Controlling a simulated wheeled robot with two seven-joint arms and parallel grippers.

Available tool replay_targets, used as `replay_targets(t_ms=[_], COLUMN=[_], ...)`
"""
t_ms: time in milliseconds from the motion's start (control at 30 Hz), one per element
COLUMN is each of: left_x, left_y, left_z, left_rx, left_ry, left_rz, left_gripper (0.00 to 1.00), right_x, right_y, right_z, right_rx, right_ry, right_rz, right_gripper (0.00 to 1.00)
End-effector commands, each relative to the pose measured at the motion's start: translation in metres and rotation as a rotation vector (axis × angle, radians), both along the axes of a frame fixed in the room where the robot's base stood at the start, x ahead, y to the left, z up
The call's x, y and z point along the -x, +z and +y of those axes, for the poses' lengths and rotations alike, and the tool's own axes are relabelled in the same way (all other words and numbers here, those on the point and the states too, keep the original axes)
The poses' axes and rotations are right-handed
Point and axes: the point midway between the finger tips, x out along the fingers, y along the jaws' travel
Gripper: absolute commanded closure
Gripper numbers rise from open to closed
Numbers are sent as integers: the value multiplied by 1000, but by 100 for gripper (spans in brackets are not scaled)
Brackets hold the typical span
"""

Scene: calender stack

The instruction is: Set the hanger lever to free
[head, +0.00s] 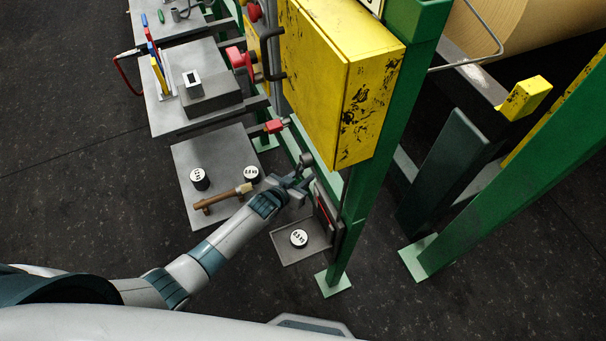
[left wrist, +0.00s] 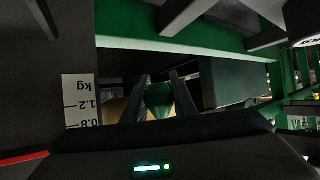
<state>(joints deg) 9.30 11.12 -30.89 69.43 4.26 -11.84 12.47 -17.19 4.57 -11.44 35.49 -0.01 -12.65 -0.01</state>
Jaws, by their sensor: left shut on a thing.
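My left gripper (head: 301,176) is at the green frame, beside a dark box with a red strip (head: 325,208). It is shut on a small part that its fingers mostly hide, apparently the hanger lever. A small grey round piece (head: 306,158) shows just beyond the fingertips. In the left wrist view the two dark fingers (left wrist: 162,98) stand a little apart, with a green tapered shape between or behind them. The lever's setting cannot be read. A white scale plate (left wrist: 82,100) marked kg, 1.2 and 0.8 appears upside down there. My right gripper is not in view.
A yellow cabinet (head: 315,75) hangs above the gripper on the green post (head: 380,140). A grey plate (head: 185,160) holds two round weights and a brown-handled tool (head: 222,197). Another weight (head: 298,238) sits on a small tray (head: 285,255). A red-ended lever (head: 274,126) sticks out nearby.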

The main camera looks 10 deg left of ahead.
Motion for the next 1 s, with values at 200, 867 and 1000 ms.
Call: replay_targets(t_ms=[200,867,1000], left_x=[1,9,20], left_y=[-1,4,10], left_z=[0,3,7], left_rx=[2,1,1], left_ry=[1,0,0], left_rz=[3,1,1], left_gripper=[100,57,57], right_x=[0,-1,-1], right_y=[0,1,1], right_z=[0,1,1], right_rx=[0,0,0], right_ry=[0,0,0], right_rz=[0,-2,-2], right_gripper=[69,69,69])
